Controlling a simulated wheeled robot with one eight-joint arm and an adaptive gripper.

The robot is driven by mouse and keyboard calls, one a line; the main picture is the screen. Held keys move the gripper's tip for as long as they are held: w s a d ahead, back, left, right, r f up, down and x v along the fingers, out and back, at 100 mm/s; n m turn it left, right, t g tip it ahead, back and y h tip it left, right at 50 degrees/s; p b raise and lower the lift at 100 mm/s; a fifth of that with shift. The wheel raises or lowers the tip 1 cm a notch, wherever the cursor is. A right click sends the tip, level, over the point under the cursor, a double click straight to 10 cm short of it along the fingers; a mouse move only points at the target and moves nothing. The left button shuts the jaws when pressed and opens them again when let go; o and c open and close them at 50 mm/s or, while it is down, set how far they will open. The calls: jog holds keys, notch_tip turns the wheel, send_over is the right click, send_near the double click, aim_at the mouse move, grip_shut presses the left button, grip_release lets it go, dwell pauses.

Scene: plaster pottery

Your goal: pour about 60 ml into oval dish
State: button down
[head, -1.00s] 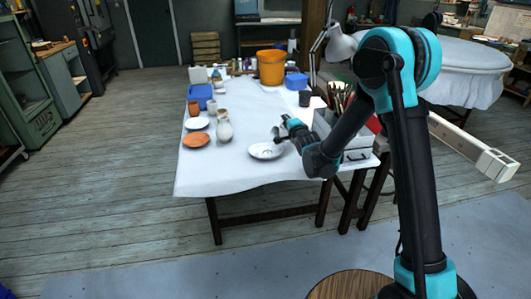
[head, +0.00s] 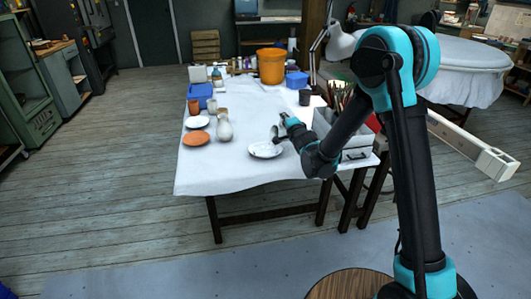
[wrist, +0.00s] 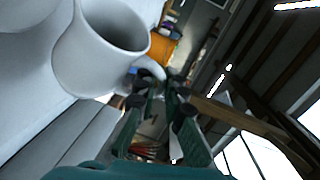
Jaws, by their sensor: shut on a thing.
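The white oval dish (head: 266,150) lies on the cloth-covered table near its front right. My gripper (head: 284,126) is above and just behind the dish. It is shut on the handle of a white mug (wrist: 85,58), which fills the upper left of the wrist view. The fingertips (wrist: 160,92) meet at the handle. I cannot tell how much liquid is in the mug or the dish.
A pale vase (head: 224,128), an orange plate (head: 195,139) and a white plate (head: 197,122) stand left of the dish. A grey box (head: 355,149) with brushes is at the right. An orange bucket (head: 271,66) is at the back. The front left cloth is clear.

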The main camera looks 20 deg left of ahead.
jog(key=shift+s+a+r+n, duration=0.15)
jog(key=shift+s+n, duration=0.05)
jog(key=shift+n, duration=0.1)
dwell(0.4)
jog(key=shift+w+d+f+m, duration=0.3)
jog(key=shift+w+d+m, duration=0.1)
jog(key=shift+m, duration=0.2)
jog(key=shift+w+m+g, duration=0.15)
jog(key=shift+m+g, duration=0.15)
jog(key=shift+d, duration=0.1)
jog(key=shift+w+d+r+m+g, duration=0.1)
jog(key=shift+w+d+m+g, duration=0.4)
jog(key=shift+m, duration=0.4)
jog(key=shift+w+d+m+g+b, duration=0.4)
jog(key=shift+w+m, duration=0.25)
jog(key=shift+m, duration=0.25)
jog(key=shift+w+d+f, duration=0.1)
jog(key=shift+w+f, duration=0.1)
jog(key=shift+f, duration=0.2)
